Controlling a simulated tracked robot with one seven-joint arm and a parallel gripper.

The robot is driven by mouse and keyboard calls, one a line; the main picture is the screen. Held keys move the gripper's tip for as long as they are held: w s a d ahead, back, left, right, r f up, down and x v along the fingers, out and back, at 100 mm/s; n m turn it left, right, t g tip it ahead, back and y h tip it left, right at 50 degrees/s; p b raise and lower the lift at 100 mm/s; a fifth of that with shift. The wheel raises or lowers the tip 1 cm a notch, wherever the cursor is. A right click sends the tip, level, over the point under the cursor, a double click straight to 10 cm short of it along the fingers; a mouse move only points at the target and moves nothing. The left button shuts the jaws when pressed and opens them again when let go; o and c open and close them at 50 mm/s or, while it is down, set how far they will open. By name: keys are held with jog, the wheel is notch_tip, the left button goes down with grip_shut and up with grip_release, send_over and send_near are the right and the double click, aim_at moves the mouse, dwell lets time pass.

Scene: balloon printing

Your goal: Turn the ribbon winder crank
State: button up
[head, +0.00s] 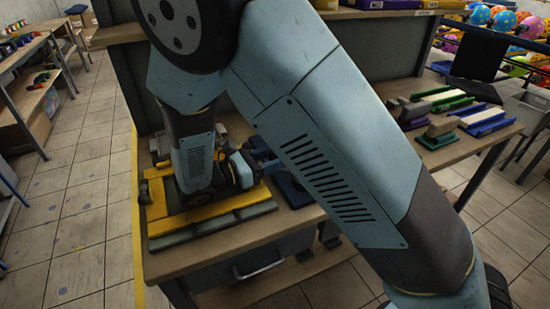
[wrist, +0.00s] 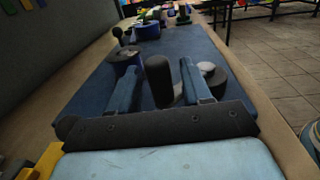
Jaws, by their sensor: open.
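In the wrist view my gripper (wrist: 158,66) is open, with one blue finger on each side of a black upright handle (wrist: 159,84), apparently the crank grip. I see a gap on both sides of the handle. It stands over a blue base plate (wrist: 85,88) that carries a dark round part at left (wrist: 124,62), a grey-topped round part at right (wrist: 211,78) and a blue spool (wrist: 146,31) farther back. In the head view my arm covers most of the winder; a dark blue piece (head: 292,190) shows beside it on the bench.
A yellow-framed fixture (head: 215,218) sits at the bench's front left, close to my wrist. Purple, green and blue tools (head: 440,115) lie on the wooden table at right. In the wrist view a grey wall (wrist: 50,55) rises at left; tiled floor lies at right.

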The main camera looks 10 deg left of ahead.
jog(key=shift+r, duration=0.15)
jog(key=shift+r, duration=0.3)
notch_tip(320, 180, up, 2)
jog(key=shift+r, duration=0.15)
jog(key=s+d+r, duration=0.7)
jog(key=s+r, duration=0.2)
jog(key=s, duration=0.3)
jog(key=shift+r, duration=0.35)
jog(key=shift+d, duration=0.1)
